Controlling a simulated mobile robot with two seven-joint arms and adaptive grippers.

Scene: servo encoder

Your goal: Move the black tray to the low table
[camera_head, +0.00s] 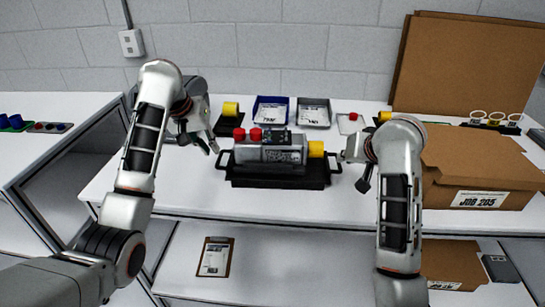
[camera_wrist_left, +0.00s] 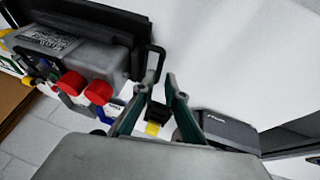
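The black tray (camera_head: 234,181) lies on the white worktop. A grey motor (camera_head: 270,153) with red caps and a yellow end sits on it. The tray has a looped handle at each end. My left gripper (camera_head: 213,148) is at the left handle (camera_head: 224,160). In the left wrist view my left gripper (camera_wrist_left: 160,82) is open, with the tray handle (camera_wrist_left: 157,60) close to its fingertips. I cannot tell whether it lies between them. My right gripper (camera_head: 346,160) is beside the right handle (camera_head: 333,162); its finger gap is unclear.
A blue bin (camera_head: 271,110) and a grey bin (camera_head: 314,112) stand behind the tray. A cardboard box (camera_head: 480,170) is at the right. A lower white surface (camera_head: 300,270) holds a clipboard (camera_head: 215,257). Another white unit (camera_head: 50,145) stands at the left.

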